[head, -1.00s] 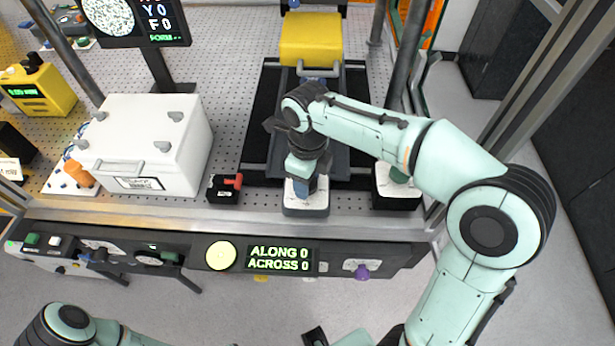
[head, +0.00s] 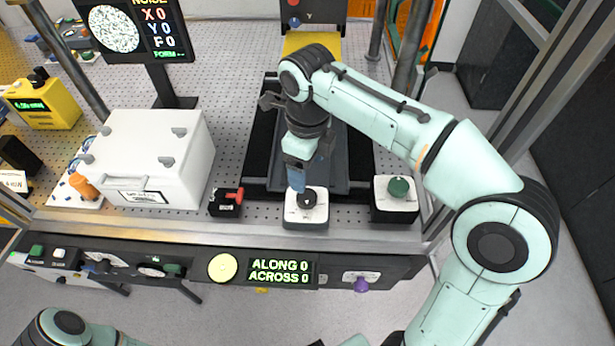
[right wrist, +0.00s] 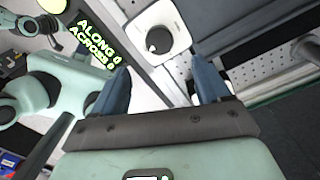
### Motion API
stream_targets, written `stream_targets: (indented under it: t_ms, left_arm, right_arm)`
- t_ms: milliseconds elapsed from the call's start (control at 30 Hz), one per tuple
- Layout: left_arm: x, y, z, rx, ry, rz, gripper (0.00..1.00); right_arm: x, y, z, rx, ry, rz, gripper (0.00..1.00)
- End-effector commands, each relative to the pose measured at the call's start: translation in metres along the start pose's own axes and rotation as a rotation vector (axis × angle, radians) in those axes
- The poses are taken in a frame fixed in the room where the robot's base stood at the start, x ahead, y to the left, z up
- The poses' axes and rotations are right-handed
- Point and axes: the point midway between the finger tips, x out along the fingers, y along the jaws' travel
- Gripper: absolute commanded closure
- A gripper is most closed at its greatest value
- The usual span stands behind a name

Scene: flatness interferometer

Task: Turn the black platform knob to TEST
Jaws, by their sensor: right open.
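The black platform knob (head: 307,198) sits upright on a white-topped block at the front edge of the perforated table. It also shows in the right wrist view (right wrist: 158,40), on its white plate with small markings too small to read. I cannot tell which setting it points to. My right gripper (head: 298,180) is just above and behind the knob, apart from it, with blue fingers pointing down. In the right wrist view its two fingers (right wrist: 162,85) are spread with nothing between them, and the knob shows beyond the gap. My left gripper is out of view.
A green knob (head: 398,187) on a similar block stands to the right. A small black block with a red lever (head: 228,202) and a white box (head: 150,160) are to the left. Below runs a front panel with a lit ALONG 0 / ACROSS 0 display (head: 280,271) and a purple knob (head: 361,285).

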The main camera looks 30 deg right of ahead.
Motion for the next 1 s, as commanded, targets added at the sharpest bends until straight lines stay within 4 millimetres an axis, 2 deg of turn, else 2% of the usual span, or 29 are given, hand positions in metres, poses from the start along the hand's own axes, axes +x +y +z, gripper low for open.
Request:
stream_targets:
  t_ms: [33, 100, 267, 1000]
  left_arm:
    - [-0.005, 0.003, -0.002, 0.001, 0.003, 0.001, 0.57]
    - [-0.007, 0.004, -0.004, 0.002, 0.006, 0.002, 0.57]
    - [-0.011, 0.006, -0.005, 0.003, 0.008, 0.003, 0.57]
    - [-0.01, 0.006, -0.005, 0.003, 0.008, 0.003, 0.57]
  right_arm:
    - [-0.012, 0.0, 0.001, -0.001, -0.004, -0.002, 0.24]
    - [-0.022, 0.0, 0.001, -0.001, -0.004, -0.002, 0.24]
    - [-0.034, 0.0, 0.001, -0.001, -0.002, -0.001, 0.24]
    - [-0.035, 0.0, 0.0, -0.001, -0.001, 0.0, 0.24]
